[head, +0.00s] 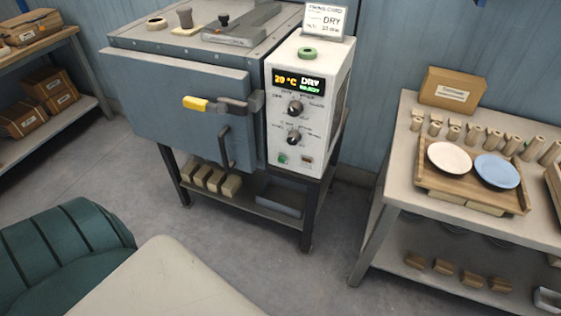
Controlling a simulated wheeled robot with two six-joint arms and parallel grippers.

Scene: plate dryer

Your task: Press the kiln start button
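The kiln (190,110) is a blue-grey box on a dark stand, with its front door closed or nearly so. A white control box (309,150) is on its right side. A small green button (282,158) is low on its front, left of a small dark reddish switch (307,160). The display (298,82) reads 20 °C, DRY and a small green line. Two dark knobs are below it. I cannot tell which green piece is the start button. Neither gripper is in view.
A yellow-tipped door handle (197,104) sticks out from the kiln front. A card (325,20) reading DRY stands on the control box. At right, a table (396,165) holds a wooden tray (440,185) with white and blue plates. Open floor (215,235) lies before the kiln.

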